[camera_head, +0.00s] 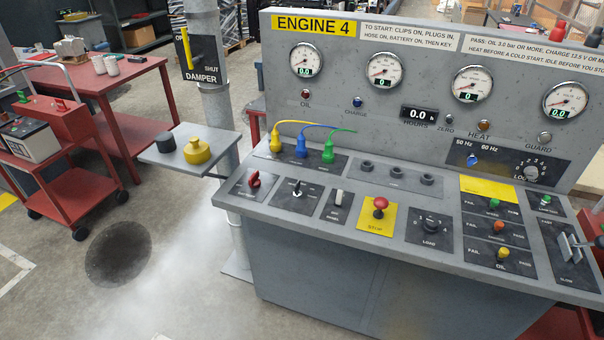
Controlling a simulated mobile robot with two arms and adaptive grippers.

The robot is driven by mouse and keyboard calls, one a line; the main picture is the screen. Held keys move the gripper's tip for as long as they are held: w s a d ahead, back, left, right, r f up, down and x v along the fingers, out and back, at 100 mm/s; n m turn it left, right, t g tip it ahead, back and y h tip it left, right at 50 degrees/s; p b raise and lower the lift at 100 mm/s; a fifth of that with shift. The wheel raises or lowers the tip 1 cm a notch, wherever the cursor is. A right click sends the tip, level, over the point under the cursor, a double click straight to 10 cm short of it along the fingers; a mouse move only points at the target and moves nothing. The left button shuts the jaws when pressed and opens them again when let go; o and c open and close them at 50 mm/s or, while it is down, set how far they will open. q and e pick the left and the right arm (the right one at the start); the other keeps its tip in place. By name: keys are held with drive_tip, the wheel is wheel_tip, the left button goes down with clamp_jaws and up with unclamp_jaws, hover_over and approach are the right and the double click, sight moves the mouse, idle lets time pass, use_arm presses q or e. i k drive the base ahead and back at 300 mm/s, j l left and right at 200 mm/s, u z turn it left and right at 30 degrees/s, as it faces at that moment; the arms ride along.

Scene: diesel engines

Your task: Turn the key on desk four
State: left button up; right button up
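The grey desk with the yellow ENGINE 4 sign (313,26) fills the middle and right of the head view. On its sloping front panel, a small dark plate bears a round switch with a pale upright piece (297,188), which looks like the key. It sits between a red rotary knob (254,179) and a pale toggle-like part (339,198). The plate's lettering is too small to read. Neither gripper shows in this view.
A red mushroom STOP button (380,205) stands right of the switches. Yellow, blue and green plugs (301,148) with cables sit behind them. A small shelf (165,155) and damper post (205,70) stand left.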

sight(297, 194)
drive_tip(key=i+j+z, duration=0.1)
drive_tip(key=z, duration=0.25)
drive_tip(key=i+j+z, duration=0.1)
drive_tip(key=j+z, duration=0.65)
drive_tip(key=i+l, duration=0.05)
drive_tip(key=l, duration=0.05)
